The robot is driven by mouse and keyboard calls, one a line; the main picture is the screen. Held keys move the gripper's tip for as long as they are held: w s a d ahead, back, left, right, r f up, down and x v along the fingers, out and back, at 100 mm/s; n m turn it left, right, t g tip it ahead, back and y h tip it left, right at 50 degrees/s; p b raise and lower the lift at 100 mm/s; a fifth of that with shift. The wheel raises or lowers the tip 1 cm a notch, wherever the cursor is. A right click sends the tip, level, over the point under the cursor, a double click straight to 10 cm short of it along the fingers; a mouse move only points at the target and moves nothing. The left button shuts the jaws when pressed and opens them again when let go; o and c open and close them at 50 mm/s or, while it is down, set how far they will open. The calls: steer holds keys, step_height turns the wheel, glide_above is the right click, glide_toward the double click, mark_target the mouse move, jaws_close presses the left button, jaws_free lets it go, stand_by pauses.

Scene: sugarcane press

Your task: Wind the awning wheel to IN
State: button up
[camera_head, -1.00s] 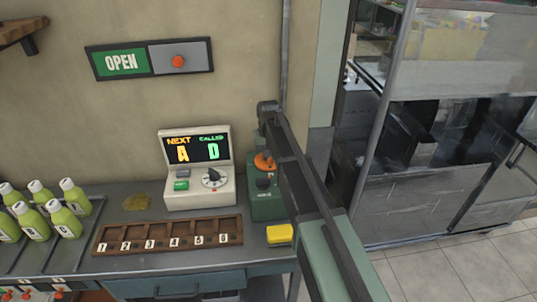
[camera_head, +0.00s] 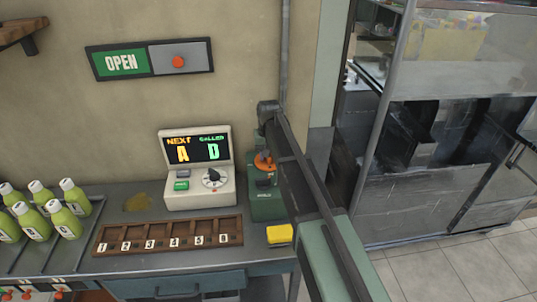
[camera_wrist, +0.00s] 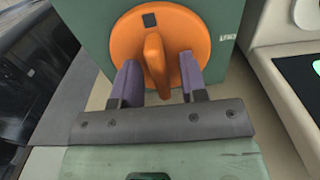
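The orange awning wheel (camera_wrist: 181,38) is on the face of a green box (camera_wrist: 88,18) in the wrist view. It has a raised orange grip bar (camera_wrist: 156,62) and a dark square mark near its rim. My gripper (camera_wrist: 160,80) has its two purple fingers on either side of the bar, with a visible gap on each side. In the head view the wheel (camera_head: 264,162) is small and partly covered by my arm. The green box (camera_head: 265,204) stands at the right end of the counter. Lettering on the box is too small to read.
A white ticket display (camera_head: 198,186) showing A and D stands just left of the box. A yellow block (camera_head: 279,235) sits in front. A numbered wooden tray (camera_head: 170,237) and green bottles (camera_head: 66,198) are further left on the counter.

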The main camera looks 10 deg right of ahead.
step_height(320, 180, up, 11)
steer(key=p, duration=1)
steer(key=shift+f, duration=0.15)
steer(key=s+n, duration=0.1)
steer(key=s, duration=2.8)
